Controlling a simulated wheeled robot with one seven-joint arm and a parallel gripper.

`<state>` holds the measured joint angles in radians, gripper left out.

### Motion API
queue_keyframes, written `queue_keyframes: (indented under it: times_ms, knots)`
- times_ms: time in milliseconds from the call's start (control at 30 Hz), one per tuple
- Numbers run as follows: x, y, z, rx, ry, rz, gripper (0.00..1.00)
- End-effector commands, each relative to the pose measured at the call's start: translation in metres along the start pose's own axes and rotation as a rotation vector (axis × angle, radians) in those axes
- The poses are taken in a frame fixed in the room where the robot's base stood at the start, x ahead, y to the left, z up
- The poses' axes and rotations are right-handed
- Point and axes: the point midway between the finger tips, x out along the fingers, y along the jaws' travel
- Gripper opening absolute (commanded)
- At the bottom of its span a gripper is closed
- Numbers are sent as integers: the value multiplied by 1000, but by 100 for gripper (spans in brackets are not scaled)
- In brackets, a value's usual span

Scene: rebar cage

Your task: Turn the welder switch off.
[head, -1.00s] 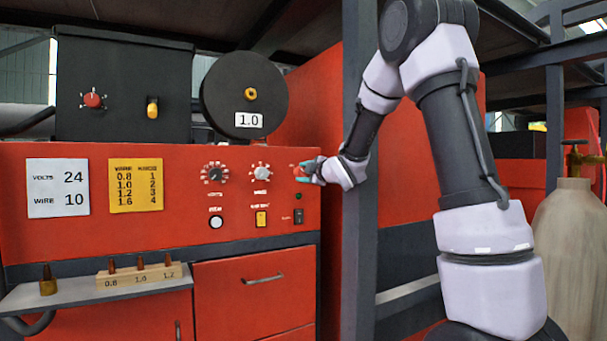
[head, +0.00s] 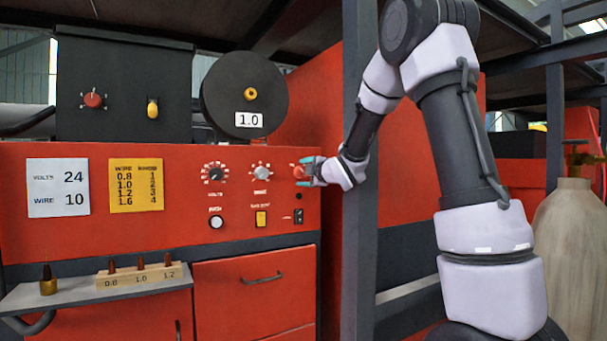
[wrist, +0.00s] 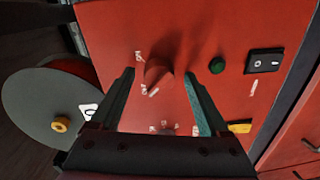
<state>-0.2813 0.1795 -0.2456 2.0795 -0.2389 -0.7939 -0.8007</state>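The red rotary knob (head: 298,171) is at the right end of the red welder panel (head: 130,228). In the wrist view the knob (wrist: 158,74) has small white labels beside it, too blurred to read surely. My gripper (head: 309,171) is at the knob. In the wrist view my gripper (wrist: 160,73) is open, with one finger each side of the knob and a visible gap to both. A small round lamp (head: 299,196) below the knob looks dark; in the wrist view the lamp (wrist: 217,65) is dark green. A black rocker switch (wrist: 265,61) marked O and I sits beyond it.
Two dials, the volts dial (head: 215,173) and another dial (head: 261,172), stand left of the knob. A yellow switch (head: 261,219) and white button (head: 216,222) are below. A dark post (head: 358,230) rises close to my forearm. A gas cylinder (head: 570,235) stands at right.

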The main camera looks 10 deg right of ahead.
Motion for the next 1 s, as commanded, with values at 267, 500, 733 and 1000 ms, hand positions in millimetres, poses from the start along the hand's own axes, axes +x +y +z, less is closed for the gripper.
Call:
queue_keyframes:
  times_ms: [267, 500, 733, 1000]
  knots:
    - [-2, 1, 0, 1, 0, 2, 78]
    - [-34, 2, 0, 2, 0, 3, 78]
    - [-81, 2, 0, 1, 0, 4, 78]
    - [-107, 1, 0, 0, 0, 2, 78]
